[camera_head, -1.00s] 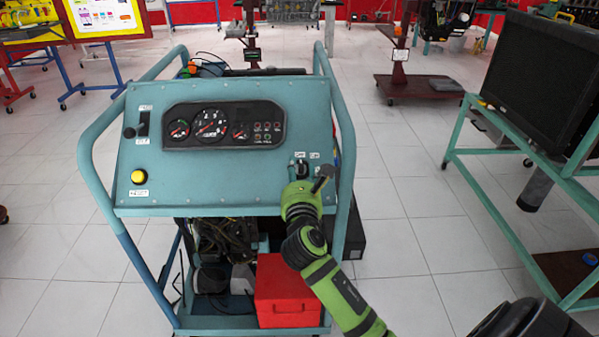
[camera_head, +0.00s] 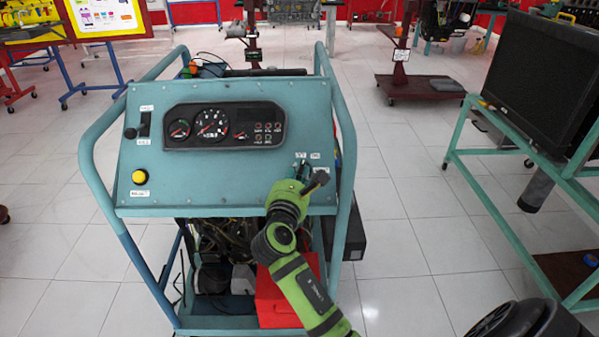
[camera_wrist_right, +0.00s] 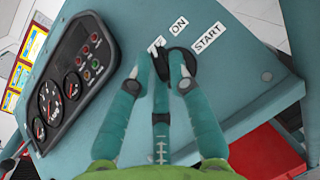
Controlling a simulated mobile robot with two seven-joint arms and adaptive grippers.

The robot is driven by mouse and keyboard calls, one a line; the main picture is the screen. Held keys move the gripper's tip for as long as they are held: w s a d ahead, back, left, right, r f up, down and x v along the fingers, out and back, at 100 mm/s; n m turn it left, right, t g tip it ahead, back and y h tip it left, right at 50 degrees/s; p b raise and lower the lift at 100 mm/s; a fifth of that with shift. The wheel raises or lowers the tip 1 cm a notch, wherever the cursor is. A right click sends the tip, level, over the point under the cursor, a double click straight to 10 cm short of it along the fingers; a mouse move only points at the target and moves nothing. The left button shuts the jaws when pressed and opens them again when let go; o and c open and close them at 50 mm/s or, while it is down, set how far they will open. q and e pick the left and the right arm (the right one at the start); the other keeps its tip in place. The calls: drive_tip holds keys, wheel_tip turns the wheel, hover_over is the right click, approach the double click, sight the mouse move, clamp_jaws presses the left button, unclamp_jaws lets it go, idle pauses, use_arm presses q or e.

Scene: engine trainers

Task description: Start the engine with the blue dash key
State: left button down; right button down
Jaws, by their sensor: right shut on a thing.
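The teal dash panel (camera_head: 230,175) stands on the engine trainer in the head view. My right gripper (camera_head: 304,174) is at the panel's lower right, over the key switch. The ON label (camera_wrist_right: 179,25) and the START label (camera_wrist_right: 208,38) are just beyond the switch. The key's exact angle cannot be told. My left gripper is not in view.
The gauge cluster (camera_head: 222,126) and a yellow button (camera_head: 139,177) are on the panel. Teal tube rails (camera_head: 346,130) flank it. A red box (camera_head: 270,300) sits below. A monitor cart (camera_head: 478,150) stands to the right, with clear floor between.

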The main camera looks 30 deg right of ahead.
drive_tip(key=m+g, duration=0.1)
drive_tip(key=m+g+h, duration=0.1)
drive_tip(key=m, duration=0.1)
drive_tip(key=m+g, duration=0.1)
drive_tip(key=m, duration=0.1)
drive_tip(key=shift+w+a+r+g+h+p, duration=0.15)
drive_tip(key=shift+w+r+g+h+p, duration=0.05)
drive_tip(key=shift+w+g+h+p, duration=0.15)
drive_tip(key=m+g, duration=0.1)
drive_tip(key=m, duration=0.1)
drive_tip(key=m+g+p, duration=0.1)
drive_tip(key=m+g, duration=0.1)
drive_tip(key=shift+w+r+g, duration=0.15)
drive_tip(key=shift+r+g, duration=0.05)
drive_tip(key=shift+g, duration=0.05)
drive_tip(key=m+g+p, duration=0.1)
drive_tip(key=m+g, duration=0.2)
drive_tip(key=shift+w+r+m, duration=0.1)
drive_tip(key=shift+w+m, duration=0.05)
drive_tip(key=shift+m, duration=0.25)
drive_tip(key=shift+m+g+y, duration=0.55)
drive_tip(key=shift+m+g, duration=0.05)
drive_tip(key=shift+m, duration=0.3)
